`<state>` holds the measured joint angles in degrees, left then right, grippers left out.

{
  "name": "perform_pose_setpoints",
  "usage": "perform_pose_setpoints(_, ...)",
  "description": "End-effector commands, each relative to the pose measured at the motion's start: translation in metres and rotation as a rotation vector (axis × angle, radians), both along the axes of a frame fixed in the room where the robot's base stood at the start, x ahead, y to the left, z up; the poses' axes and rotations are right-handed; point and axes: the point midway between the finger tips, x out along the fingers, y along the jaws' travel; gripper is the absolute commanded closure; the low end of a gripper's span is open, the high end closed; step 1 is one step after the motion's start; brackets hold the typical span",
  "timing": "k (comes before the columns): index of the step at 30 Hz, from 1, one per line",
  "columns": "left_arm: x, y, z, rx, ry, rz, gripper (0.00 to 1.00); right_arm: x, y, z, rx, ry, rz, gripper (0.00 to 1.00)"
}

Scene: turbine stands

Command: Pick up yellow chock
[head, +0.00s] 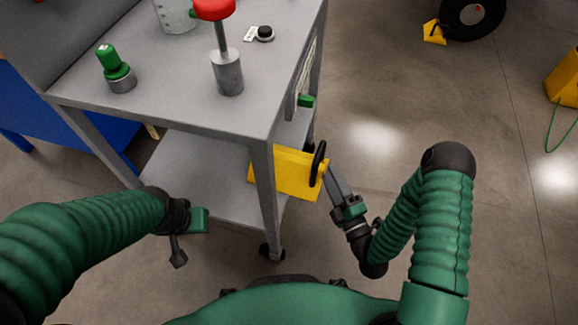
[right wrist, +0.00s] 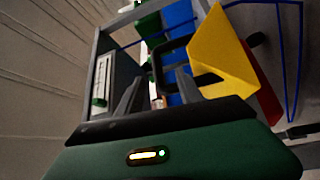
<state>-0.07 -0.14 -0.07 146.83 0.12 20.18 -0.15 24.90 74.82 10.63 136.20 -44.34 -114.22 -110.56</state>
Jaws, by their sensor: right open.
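The yellow chock (head: 297,176) is at the lower shelf of the grey cart, sticking out past the shelf's right side. The cart's front leg hides part of it. A black loop handle (head: 319,163) stands on its right end. My right gripper (head: 334,176) is open beside the handle. In the right wrist view, the open fingers (right wrist: 158,88) point toward the handle (right wrist: 158,64), with the yellow chock (right wrist: 222,52) to the right. I cannot tell whether they touch the handle. My left gripper (head: 178,250) hangs low in front of the cart, apart from the chock; its jaw state is unclear.
The grey cart (head: 175,75) carries a red-topped metal piece (head: 222,50), a green-topped piece (head: 113,65) and a small black knob (head: 265,33). Another yellow chock (head: 434,32) lies by a wheel (head: 472,14). A yellow object (head: 563,80) stands far right.

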Motion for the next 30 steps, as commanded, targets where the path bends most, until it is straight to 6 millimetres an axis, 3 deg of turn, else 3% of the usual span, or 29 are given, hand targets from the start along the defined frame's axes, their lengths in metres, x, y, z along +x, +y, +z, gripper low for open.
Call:
perform_pose_setpoints(6, 0.001, 0.000, -0.014, 0.000, -0.002, 0.000, 1.00, 0.048, 0.014, 0.005, 0.001, -0.003, -0.001, 0.57)
perform_pose_setpoints(11, 0.001, 0.000, -0.019, 0.001, -0.002, 0.000, 1.00, 0.064, 0.020, 0.008, 0.001, 0.000, -0.002, 0.57)
perform_pose_setpoints(18, 0.001, 0.000, -0.039, 0.001, -0.002, 0.001, 1.00, 0.102, 0.034, 0.015, 0.002, -0.001, -0.001, 0.57)
perform_pose_setpoints(26, 0.001, 0.000, -0.038, 0.001, -0.003, 0.001, 1.00, 0.107, 0.036, 0.019, 0.001, 0.003, 0.000, 0.57)
perform_pose_setpoints(30, 0.001, 0.000, -0.038, 0.001, -0.003, 0.001, 1.00, 0.107, 0.036, 0.019, 0.001, 0.003, 0.000, 0.74)
